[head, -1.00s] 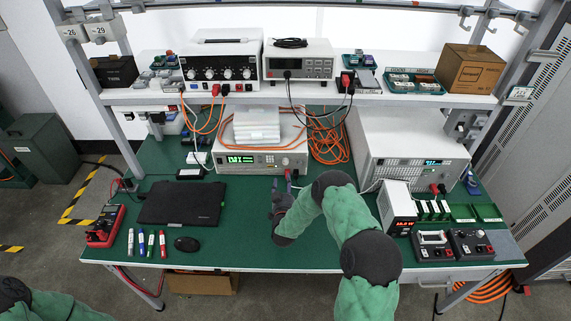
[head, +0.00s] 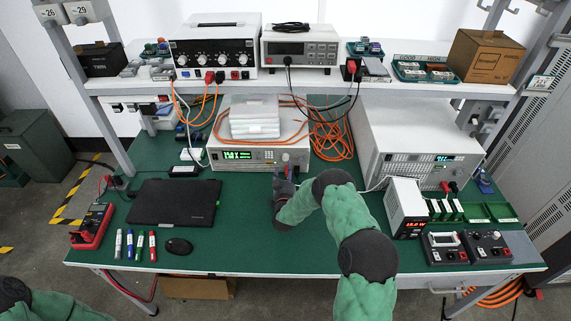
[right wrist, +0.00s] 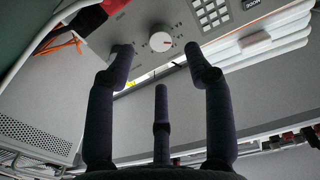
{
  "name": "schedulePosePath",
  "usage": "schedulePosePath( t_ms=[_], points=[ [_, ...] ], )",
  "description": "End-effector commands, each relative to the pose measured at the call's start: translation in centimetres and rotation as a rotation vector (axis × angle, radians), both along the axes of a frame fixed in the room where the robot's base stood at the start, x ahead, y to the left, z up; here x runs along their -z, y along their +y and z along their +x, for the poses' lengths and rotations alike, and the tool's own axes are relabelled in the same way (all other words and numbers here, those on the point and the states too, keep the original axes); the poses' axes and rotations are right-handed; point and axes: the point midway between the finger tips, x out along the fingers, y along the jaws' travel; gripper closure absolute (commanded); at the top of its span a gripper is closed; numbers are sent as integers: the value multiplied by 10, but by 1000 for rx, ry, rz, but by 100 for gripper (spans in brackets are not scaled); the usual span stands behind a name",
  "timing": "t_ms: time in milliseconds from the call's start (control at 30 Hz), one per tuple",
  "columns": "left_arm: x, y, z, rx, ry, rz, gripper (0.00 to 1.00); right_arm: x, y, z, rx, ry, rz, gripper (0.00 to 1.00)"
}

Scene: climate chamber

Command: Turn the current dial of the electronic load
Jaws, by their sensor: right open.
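The electronic load (head: 258,158), a pale instrument with a lit green display, stands on the green bench under the shelf. My right gripper (head: 285,172) is just in front of the right part of the load's front panel in the head view. In the right wrist view the right gripper (right wrist: 158,55) is open, its fingers spread to either side of the dial and apart from it. My left gripper is outside the picture.
A larger instrument (head: 415,145) and a small white meter (head: 404,203) stand to the right. A black laptop (head: 175,202) lies left. The front middle of the bench is clear.

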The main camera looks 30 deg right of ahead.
Motion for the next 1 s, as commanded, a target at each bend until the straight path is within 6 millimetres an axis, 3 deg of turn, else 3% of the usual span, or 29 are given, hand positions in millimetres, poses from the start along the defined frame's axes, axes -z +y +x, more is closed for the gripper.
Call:
schedulePosePath(
  t_ms=[333,767,933,967,1000],
  points=[
    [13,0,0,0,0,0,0,1,-26,43,0,-1,0,47],
    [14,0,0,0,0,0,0,0,-31,51,0,-1,1,47],
    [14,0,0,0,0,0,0,0,-31,51,0,0,1,92],
    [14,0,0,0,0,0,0,0,-31,51,0,0,1,100],
    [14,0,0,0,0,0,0,1,-31,50,0,0,1,100]
  ],
)
